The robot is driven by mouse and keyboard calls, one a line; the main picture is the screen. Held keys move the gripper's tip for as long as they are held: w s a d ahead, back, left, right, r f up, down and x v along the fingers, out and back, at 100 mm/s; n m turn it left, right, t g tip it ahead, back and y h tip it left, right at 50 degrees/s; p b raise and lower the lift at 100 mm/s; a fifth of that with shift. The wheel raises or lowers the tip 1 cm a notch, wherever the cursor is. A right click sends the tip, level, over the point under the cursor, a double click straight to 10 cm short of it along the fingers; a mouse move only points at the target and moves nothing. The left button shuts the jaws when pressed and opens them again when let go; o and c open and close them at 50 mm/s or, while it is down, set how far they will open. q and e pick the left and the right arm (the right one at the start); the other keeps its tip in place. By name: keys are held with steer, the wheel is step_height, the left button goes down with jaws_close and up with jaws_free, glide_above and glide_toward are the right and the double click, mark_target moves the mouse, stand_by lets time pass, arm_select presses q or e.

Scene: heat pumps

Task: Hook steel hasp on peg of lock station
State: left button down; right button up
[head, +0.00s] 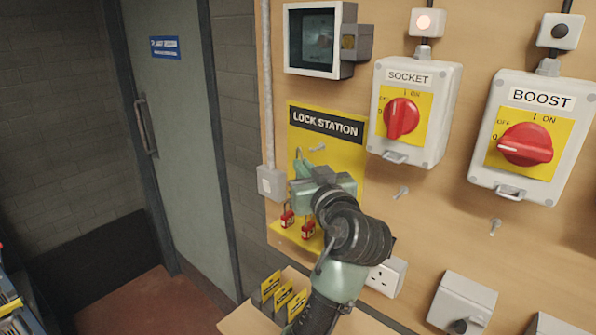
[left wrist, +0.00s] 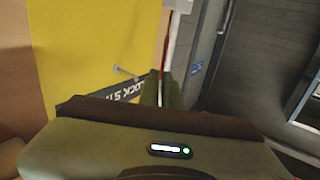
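The yellow lock station (head: 345,172) hangs on the wall panel, and its black label also shows upside down in the left wrist view (left wrist: 130,88). A grey peg (head: 318,147) sticks out just below the label; a peg shows in the left wrist view too (left wrist: 124,70). My left gripper (head: 299,168) is in front of the board, left of and slightly below this peg. Its fingers are close together around a thin piece with a red edge, seemingly the steel hasp (left wrist: 162,66). It appears apart from the peg, and most of it is hidden. My right gripper is out of view.
Red padlocks (head: 307,230) hang low on the board. Below, an open box (head: 248,318) holds yellow cards (head: 283,298). The SOCKET switch (head: 415,110) and BOOST switch (head: 533,135) are to the right, with bare pegs (head: 401,192) beneath. A conduit box (head: 271,183) borders the board's left.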

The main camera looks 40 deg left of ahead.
arm_select(q)
steer(key=shift+w+d+f+b, duration=0.1)
steer(key=shift+w+f+b, duration=0.15)
steer(key=shift+w, duration=0.7)
steer(key=shift+w+d+f+b, duration=0.15)
steer(key=shift+w+b, duration=0.1)
steer(key=shift+w, duration=0.75)
steer(key=shift+w+a+f+b, duration=0.1)
steer(key=shift+w+f+b, duration=0.15)
steer(key=shift+w, duration=0.7)
steer(key=shift+r, duration=0.1)
steer(key=c, duration=1.5)
jaws_free()
steer(key=shift+c, duration=0.2)
